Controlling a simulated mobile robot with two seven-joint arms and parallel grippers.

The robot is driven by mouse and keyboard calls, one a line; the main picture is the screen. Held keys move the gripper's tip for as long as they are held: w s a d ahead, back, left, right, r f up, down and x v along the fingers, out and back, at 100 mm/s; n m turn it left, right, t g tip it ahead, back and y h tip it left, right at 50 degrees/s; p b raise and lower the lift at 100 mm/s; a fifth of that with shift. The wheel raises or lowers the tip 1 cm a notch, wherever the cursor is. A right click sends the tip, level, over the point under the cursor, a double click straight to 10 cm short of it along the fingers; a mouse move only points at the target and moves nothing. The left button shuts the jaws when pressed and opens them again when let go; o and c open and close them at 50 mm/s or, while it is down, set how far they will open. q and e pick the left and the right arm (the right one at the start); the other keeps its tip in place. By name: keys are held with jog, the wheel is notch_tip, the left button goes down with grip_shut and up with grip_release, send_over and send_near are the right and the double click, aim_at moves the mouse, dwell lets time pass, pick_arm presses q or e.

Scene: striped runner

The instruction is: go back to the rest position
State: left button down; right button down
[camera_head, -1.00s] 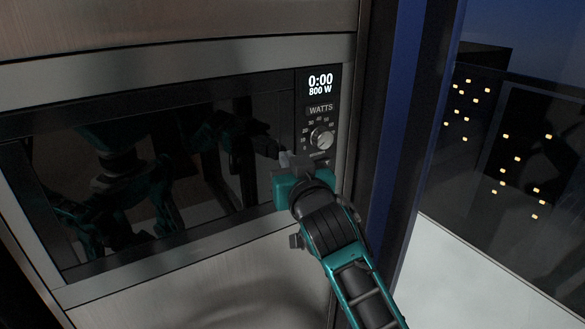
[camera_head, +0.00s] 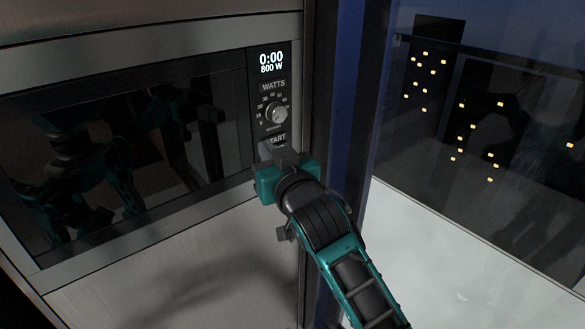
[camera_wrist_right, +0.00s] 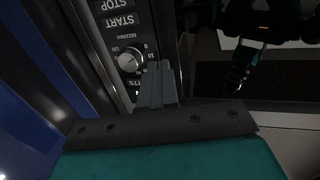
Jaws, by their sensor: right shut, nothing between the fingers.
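My right gripper (camera_head: 272,153) is shut and empty, in front of the microwave's control panel in the head view. Its fingers cover part of the START button (camera_head: 276,138), just below the dial. In the right wrist view the closed fingers (camera_wrist_right: 158,88) show beside the dial (camera_wrist_right: 131,60), with the START and STOP labels above it. I cannot tell whether the fingertips touch the panel. My left gripper is not seen directly; only a dark reflection of my body shows in the oven door.
The built-in microwave (camera_head: 120,150) has a shut dark glass door. Its display (camera_head: 271,63) reads 0:00 and 800 W. A blue upright frame (camera_head: 352,110) stands to the right of it. Beyond are a window with night lights (camera_head: 465,130) and a pale surface (camera_head: 440,270).

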jog(key=s+d, duration=0.4)
jog(key=s, duration=0.1)
jog(key=s+d+f+g+h, duration=0.1)
jog(key=s+d+f, duration=0.2)
jog(key=f, duration=0.4)
jog(key=s+d+f+m+g+h, duration=0.1)
jog(key=s+d+f, duration=0.1)
jog(key=f, duration=0.5)
jog(key=s+d+f+g+h, duration=0.1)
jog(key=s+d+f, duration=0.2)
jog(key=f, duration=0.4)
jog(key=s+d+f+g, duration=0.1)
jog(key=s+d+f, duration=0.2)
jog(key=s+f, duration=0.2)
jog(key=s+d+f+g+h, duration=0.1)
jog(key=s+d+f+g, duration=0.1)
jog(key=s+d+f, duration=0.2)
jog(key=s+f, duration=0.2)
jog(key=s, duration=0.1)
jog(key=shift+s+d+f+m, duration=0.15)
jog(key=shift+d+f+m, duration=0.1)
jog(key=shift+f+m, duration=0.05)
